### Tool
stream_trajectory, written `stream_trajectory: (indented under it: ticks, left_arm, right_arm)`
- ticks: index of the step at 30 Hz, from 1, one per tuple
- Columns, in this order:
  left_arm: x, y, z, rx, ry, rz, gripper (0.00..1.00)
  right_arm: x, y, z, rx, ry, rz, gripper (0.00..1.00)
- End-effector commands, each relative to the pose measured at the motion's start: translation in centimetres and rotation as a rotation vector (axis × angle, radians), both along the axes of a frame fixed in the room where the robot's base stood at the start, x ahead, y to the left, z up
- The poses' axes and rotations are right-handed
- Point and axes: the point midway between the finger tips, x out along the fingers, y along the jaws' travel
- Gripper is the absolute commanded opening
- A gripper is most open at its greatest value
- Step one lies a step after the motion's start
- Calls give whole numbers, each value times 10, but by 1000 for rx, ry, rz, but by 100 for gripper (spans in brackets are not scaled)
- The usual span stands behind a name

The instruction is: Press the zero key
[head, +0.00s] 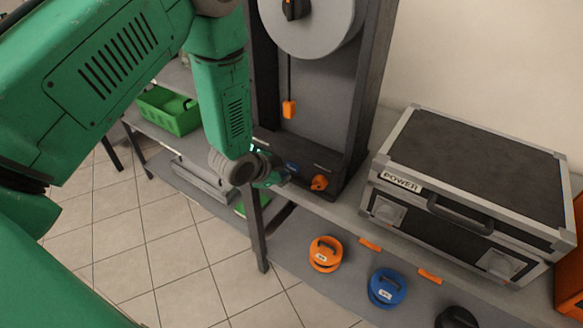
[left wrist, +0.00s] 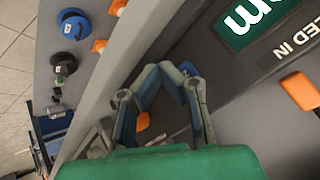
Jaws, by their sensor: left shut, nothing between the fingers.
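A dark upright stand (head: 367,90) with a large grey dial (head: 310,22) stands on the bench. A small blue patch (head: 291,166), possibly the zero key, shows on its low base; its label is too small to read. An orange knob (head: 319,183) sits to its right. My left gripper (head: 279,177) is shut and empty, low in front of the base, close to the blue patch. I cannot tell whether they touch. In the left wrist view its fingertips (left wrist: 168,74) are together above a grey surface. My right gripper is not in view.
A black case marked POWER (head: 480,172) stands on the bench to the right. An orange disc weight (head: 325,254), a blue one (head: 387,288) and a black one (head: 457,317) lie on a lower shelf. A green bin (head: 168,112) is at the left.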

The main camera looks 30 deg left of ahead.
Motion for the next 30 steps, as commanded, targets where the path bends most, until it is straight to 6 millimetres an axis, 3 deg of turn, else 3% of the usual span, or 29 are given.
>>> stream_trajectory:
  ticks: [30]
  left_arm:
    - [8,2,1,-1,0,1,0]
  right_arm:
    - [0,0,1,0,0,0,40]
